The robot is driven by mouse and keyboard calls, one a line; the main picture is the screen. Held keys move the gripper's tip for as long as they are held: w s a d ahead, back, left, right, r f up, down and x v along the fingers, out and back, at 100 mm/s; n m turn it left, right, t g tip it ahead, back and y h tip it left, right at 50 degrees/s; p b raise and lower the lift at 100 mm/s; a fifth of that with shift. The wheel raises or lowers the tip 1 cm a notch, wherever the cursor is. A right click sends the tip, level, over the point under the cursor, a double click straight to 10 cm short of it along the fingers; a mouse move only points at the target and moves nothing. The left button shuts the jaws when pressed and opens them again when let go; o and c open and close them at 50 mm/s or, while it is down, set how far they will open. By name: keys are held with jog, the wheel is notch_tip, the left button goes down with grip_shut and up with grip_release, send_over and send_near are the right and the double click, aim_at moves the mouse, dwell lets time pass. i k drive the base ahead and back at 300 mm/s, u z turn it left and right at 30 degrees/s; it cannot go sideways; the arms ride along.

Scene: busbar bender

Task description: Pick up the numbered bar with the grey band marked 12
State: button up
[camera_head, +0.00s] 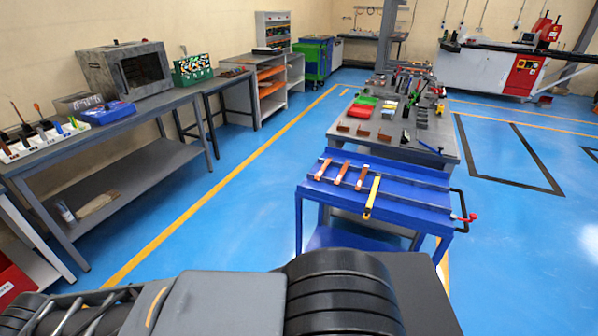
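Three copper-coloured bars lie side by side across the top of a blue cart (410,204): the left bar (323,170), the middle bar (341,173) and the right bar (362,178). They are too small for me to read any number or pick out a grey band. A longer yellow piece (371,198) lies just right of them and reaches over the cart's front edge. My gripper is not in view. Parts of my own body fill the bottom of the picture, in front of the cart.
A grey workbench (440,140) covered with tools stands behind the cart. A red-ended crank (465,217) sticks out at the cart's right. A long bench (130,110) runs along the left wall. Blue floor is clear left of the cart.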

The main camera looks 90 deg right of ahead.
aim_at(338, 182)
jog(key=i, duration=0.8)
jog(key=z, duration=3.45)
jog(key=i, duration=1.65)
